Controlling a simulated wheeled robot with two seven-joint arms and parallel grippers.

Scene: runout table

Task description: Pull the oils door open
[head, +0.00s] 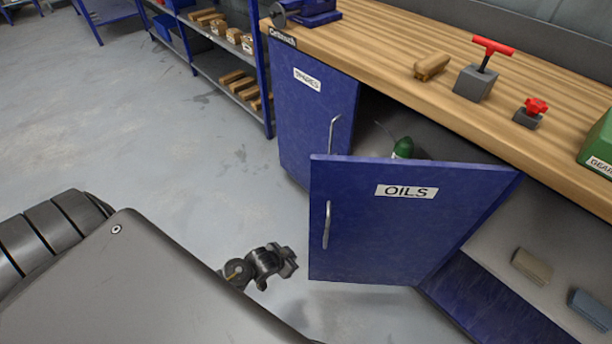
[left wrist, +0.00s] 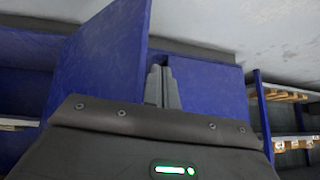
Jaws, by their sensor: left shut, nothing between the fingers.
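The blue oils door (head: 405,225), with its white OILS label, stands swung well out from the cabinet under the bench. Its silver bar handle (head: 327,225) is on the left part of its front. Behind it, part of a green bottle (head: 403,148) shows inside the cabinet. My left gripper (head: 288,262) is low, just left of the door's free edge, apart from the handle. In the left wrist view its fingers (left wrist: 162,86) are together and empty, with blue panels beyond; whether they touch one cannot be told. My right gripper is not in view.
The spares door (head: 310,115) is left of the oils opening. The wooden bench top (head: 390,55) carries a red T-handle (head: 493,47), a red knob (head: 535,105) and a green box (head: 598,145). Blue shelving (head: 265,70) stands at the back. The grey floor (head: 150,140) at left is clear.

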